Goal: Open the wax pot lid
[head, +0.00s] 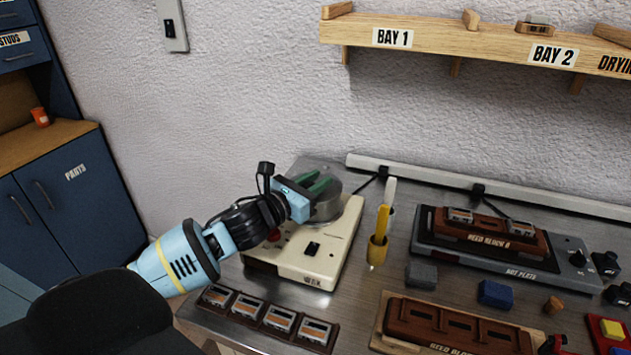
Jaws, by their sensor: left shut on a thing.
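The wax pot (329,211) is a grey metal cylinder on a cream base unit marked "WAX" (317,262), at the back left of the metal bench. Its round grey lid (335,184) shows around my gripper at the top of the pot. My left gripper (319,186), with green fingers, reaches in from the left and is shut at the lid. The fingers and wrist hide the part that they hold and much of the pot's left side. I cannot tell how far the lid is tilted. My right gripper is not in view.
A rack of several reed parts (268,317) lies in front. Reed Block B on the hot plate (574,277) and another reed block (455,326) lie right. A wooden shelf (480,40) hangs above.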

